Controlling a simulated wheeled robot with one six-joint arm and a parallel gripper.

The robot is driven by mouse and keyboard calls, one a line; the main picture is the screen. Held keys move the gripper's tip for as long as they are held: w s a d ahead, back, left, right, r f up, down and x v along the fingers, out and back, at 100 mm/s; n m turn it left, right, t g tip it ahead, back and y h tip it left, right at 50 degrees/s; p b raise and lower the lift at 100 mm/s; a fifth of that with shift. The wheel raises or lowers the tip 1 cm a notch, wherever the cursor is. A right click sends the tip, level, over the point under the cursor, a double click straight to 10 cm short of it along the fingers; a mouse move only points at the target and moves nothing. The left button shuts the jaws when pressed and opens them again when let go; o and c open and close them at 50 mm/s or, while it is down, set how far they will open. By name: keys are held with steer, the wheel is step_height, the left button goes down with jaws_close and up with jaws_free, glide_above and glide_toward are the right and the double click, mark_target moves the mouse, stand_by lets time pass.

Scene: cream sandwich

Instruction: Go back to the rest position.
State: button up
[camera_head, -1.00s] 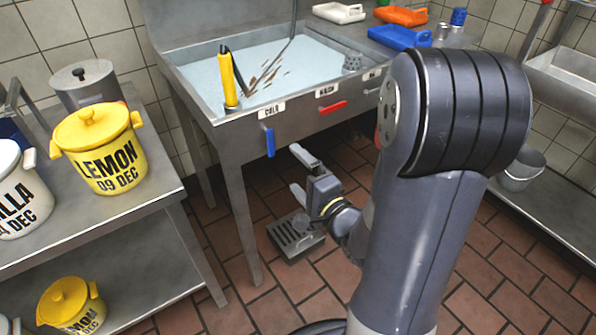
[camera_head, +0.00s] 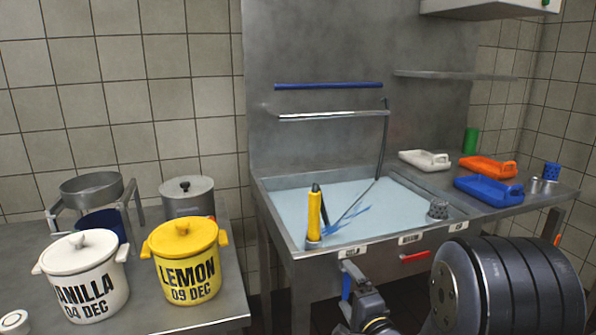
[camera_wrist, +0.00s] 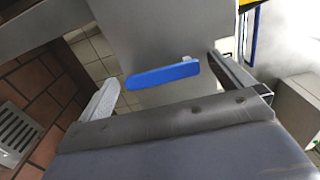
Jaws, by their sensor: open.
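My gripper (camera_head: 358,278) is at the front of the sink (camera_head: 283,218), low in the head view and partly cut off by the bottom edge. In the wrist view its two fingers (camera_wrist: 163,70) are apart, with nothing held between them. The blue tap lever (camera_wrist: 165,75) appears between and beyond the fingers; I cannot tell how far off it is. In the head view the blue lever (camera_head: 346,287) is partly hidden behind my gripper.
White vanilla (camera_head: 85,270) and yellow lemon (camera_head: 188,262) tubs stand on the left table. A yellow-handled tool (camera_head: 314,215) stands in the sink. A red lever (camera_head: 415,256) is right of my gripper. White, orange and blue trays (camera_head: 488,190) lie on the right drainboard. A floor grate (camera_wrist: 15,132) shows in the wrist view.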

stand_by(0.3)
steer(key=p+v, duration=0.1)
steer(key=v, duration=1)
steer(key=b+x, duration=0.1)
steer(key=x, duration=0.9)
steer(key=shift+w+a, duration=0.2)
steer(key=shift+w, duration=0.2)
steer(key=shift+w+d+n, duration=0.15)
steer(key=shift+w+n, duration=0.05)
steer(key=shift+n, duration=0.1)
steer(key=n, duration=0.1)
steer(key=d+n+b, duration=0.1)
steer(key=n, duration=0.1)
steer(key=shift+r+n, duration=0.1)
steer(key=shift+n, duration=0.2)
steer(key=shift+s+d+r+n+b, duration=0.4)
steer(key=shift+n+b, duration=0.65)
steer(key=shift+n, duration=1.25)
steer(key=shift+s+d+r+n+b, duration=0.2)
steer(key=shift+d+r+n+b, duration=0.65)
steer(key=shift+n, duration=1.45)
steer(key=shift+s+d+r+n+b, duration=0.1)
steer(key=shift+s+r+n+b, duration=0.2)
steer(key=shift+n+b, duration=1.5)
steer(key=shift+n+p, duration=0.5)
steer(key=shift+p, duration=0.05)
